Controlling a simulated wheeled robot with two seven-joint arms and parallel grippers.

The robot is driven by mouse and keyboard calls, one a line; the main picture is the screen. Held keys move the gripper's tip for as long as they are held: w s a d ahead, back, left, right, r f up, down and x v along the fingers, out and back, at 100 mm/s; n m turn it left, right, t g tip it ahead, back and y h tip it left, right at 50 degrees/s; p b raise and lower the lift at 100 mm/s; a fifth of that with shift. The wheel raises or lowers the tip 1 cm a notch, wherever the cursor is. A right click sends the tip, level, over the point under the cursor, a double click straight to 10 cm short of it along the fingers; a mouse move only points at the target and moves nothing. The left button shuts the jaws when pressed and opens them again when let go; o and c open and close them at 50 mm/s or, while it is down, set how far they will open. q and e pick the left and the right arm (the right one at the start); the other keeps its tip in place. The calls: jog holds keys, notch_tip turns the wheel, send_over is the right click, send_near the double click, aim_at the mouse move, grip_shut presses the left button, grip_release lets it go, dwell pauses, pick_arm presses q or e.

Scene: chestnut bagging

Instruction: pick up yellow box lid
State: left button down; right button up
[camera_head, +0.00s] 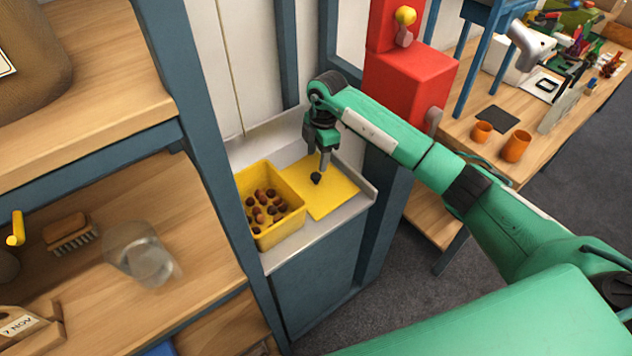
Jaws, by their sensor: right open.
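The yellow box lid (334,197) lies flat on the pale counter, just right of the open yellow box (279,234). The box holds several brown chestnuts (264,205). My right gripper (319,172) points down over the lid, its fingertips at or just above the dark knob (316,179) on the lid. It is open, and I cannot tell whether the fingers touch the knob. My left gripper is not in view.
A wooden shelf unit at the left holds a brush (70,234) and a glass jar (142,254). A red machine (410,95) stands behind my right arm. A workbench at the right holds orange cups (515,146). The pale counter (300,247) has a raised rim.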

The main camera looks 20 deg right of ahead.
aim_at(316, 175)
jog(key=shift+a+f, duration=0.1)
jog(key=shift+f, duration=0.5)
jog(key=shift+s+f+p, duration=0.15)
jog(key=shift+f+p, duration=0.2)
jog(key=shift+f, duration=0.05)
notch_tip(316, 175, down, 4)
jog(key=shift+s+r+p, duration=0.1)
jog(key=shift+r+p, duration=0.1)
jog(key=shift+p, duration=0.3)
jog(key=shift+a+f, duration=0.1)
jog(key=shift+f, duration=0.25)
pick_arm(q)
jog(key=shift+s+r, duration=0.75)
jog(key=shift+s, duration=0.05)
pick_arm(e)
jog(key=shift+c, duration=0.3)
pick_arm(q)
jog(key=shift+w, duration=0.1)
pick_arm(e)
grip_shut()
